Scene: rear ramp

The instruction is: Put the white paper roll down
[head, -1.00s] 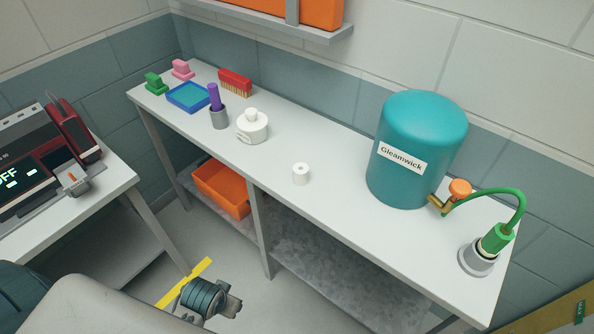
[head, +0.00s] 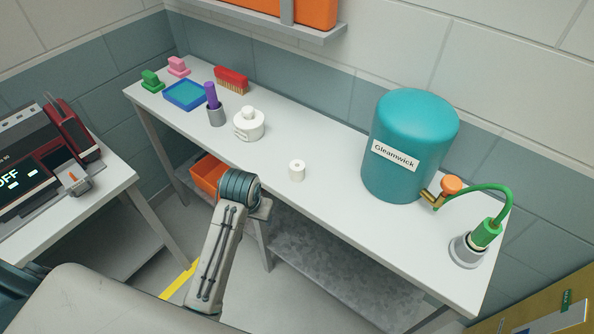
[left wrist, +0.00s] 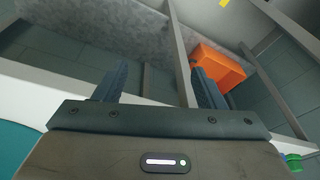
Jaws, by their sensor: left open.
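The white paper roll (head: 297,171) stands upright on the white bench (head: 335,205), near its front edge in the middle. Nothing touches it. In the head view my left arm reaches up to the front of the bench, left of the roll and lower in the picture; its gripper fingers cannot be made out there. In the left wrist view my left gripper (left wrist: 157,80) has its two dark fingers spread apart with nothing held between them. The roll is not visible in that view. My right gripper is not in view.
A teal Gleamwick tank (head: 410,145) with a green hose stands right of the roll. A white lidded pot (head: 249,125) and a grey cup (head: 217,116) with a purple item stand left. An orange bin (head: 207,172) is under the bench. Bench around the roll is clear.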

